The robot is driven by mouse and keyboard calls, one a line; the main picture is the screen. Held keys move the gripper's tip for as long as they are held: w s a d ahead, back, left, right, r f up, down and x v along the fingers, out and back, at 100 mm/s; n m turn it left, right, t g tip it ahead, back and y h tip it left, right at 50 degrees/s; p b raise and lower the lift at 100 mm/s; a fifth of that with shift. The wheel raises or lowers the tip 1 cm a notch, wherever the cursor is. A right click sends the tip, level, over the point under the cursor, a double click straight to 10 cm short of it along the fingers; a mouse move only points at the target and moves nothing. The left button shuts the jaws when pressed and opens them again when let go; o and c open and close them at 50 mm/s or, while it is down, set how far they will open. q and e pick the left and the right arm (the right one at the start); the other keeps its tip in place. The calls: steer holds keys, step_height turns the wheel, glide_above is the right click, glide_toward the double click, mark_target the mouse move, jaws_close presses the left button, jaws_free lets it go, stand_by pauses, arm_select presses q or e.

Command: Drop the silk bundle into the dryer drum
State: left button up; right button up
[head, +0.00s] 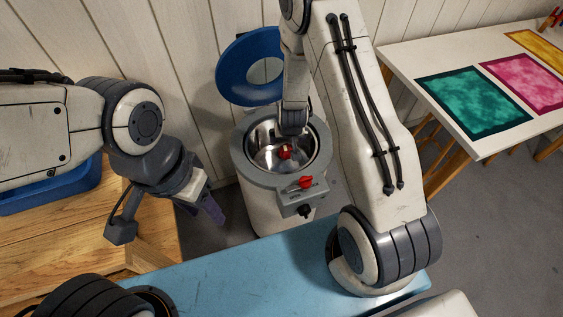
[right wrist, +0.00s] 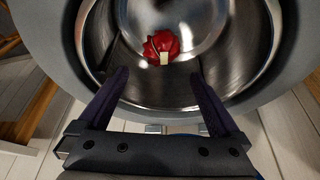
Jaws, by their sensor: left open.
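The red silk bundle (head: 286,153) lies inside the metal dryer drum (head: 262,158). In the right wrist view the bundle (right wrist: 161,46), with a pale tag on it, rests on the shiny drum wall (right wrist: 130,85), beyond my fingertips and apart from them. My right gripper (right wrist: 158,80) is open and empty, its purple fingers pointing into the drum mouth. In the head view the right arm's wrist hides its fingers. My left gripper (head: 212,210) is open and empty, left of the dryer and above the floor.
The dryer's round blue lid (head: 249,68) stands open behind the drum. A red knob (head: 306,182) is on its front panel. A blue bench (head: 230,272) is in front. A white table (head: 478,138) with coloured silk squares is at right. A wooden table (head: 155,225) with a blue tray (head: 50,199) is at left.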

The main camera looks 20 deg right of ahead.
steer(key=d+p+v, duration=0.1)
steer(key=p+v, duration=0.1)
steer(key=v, duration=0.8)
steer(key=shift+s+a+r, duration=0.15)
steer(key=shift+a+r, duration=0.05)
steer(key=shift+a, duration=0.3)
steer(key=s+a+r+n+g+y+p, duration=0.25)
steer(key=s+a+r+n, duration=0.4)
steer(key=a+r, duration=0.65)
steer(key=s+r+n+g+p, duration=0.1)
steer(key=s+r, duration=0.4)
steer(key=s, duration=0.4)
steer(key=s+a+r+n+p, duration=0.1)
steer(key=s+r+n, duration=0.1)
steer(key=s+r, duration=0.3)
steer(key=s, duration=0.4)
steer(key=shift+a+r+g+p, duration=0.15)
steer(key=shift+g+p, duration=0.2)
steer(key=shift+w+h, duration=0.1)
steer(key=shift+h, duration=0.15)
